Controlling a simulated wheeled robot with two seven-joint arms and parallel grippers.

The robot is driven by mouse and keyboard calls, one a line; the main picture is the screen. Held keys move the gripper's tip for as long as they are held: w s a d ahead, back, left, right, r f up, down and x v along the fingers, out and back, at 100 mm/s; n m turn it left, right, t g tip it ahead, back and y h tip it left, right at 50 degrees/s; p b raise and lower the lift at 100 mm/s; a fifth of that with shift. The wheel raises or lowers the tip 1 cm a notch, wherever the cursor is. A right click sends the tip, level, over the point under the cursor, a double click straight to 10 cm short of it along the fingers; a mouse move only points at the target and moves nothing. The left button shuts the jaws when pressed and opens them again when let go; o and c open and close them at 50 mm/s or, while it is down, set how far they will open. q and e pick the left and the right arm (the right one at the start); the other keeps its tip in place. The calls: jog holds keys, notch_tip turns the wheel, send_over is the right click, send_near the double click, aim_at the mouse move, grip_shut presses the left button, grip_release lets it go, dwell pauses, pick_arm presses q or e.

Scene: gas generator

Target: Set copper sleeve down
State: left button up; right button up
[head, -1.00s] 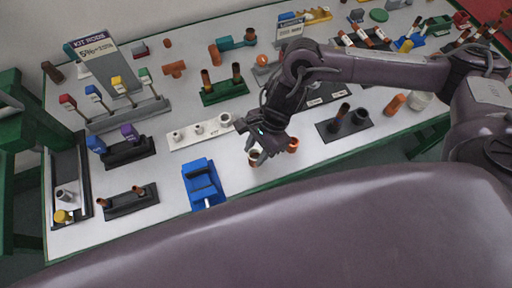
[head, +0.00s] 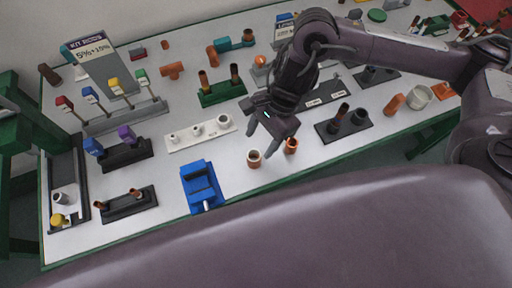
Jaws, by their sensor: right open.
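Two short copper sleeves stand near the table's front edge. The left sleeve (head: 254,159) is upright with its open end up. The right sleeve (head: 291,146) is orange-copper and stands a little further right and back. I cannot tell which one is the task's sleeve. My right gripper (head: 272,143) is open and empty. Its fingers point down, above and just behind the two sleeves in the picture. My left gripper is not in view.
A blue vise-like block (head: 202,186) stands to the left at the front edge. A white stand with several fittings (head: 200,133) lies behind it. A black stand with pegs (head: 342,125) is to the right. Bare white table lies around the sleeves.

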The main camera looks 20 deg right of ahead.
jog(key=v, duration=0.6)
jog(key=shift+r+b, duration=0.3)
jog(key=shift+r, duration=0.05)
jog(key=shift+d, duration=0.15)
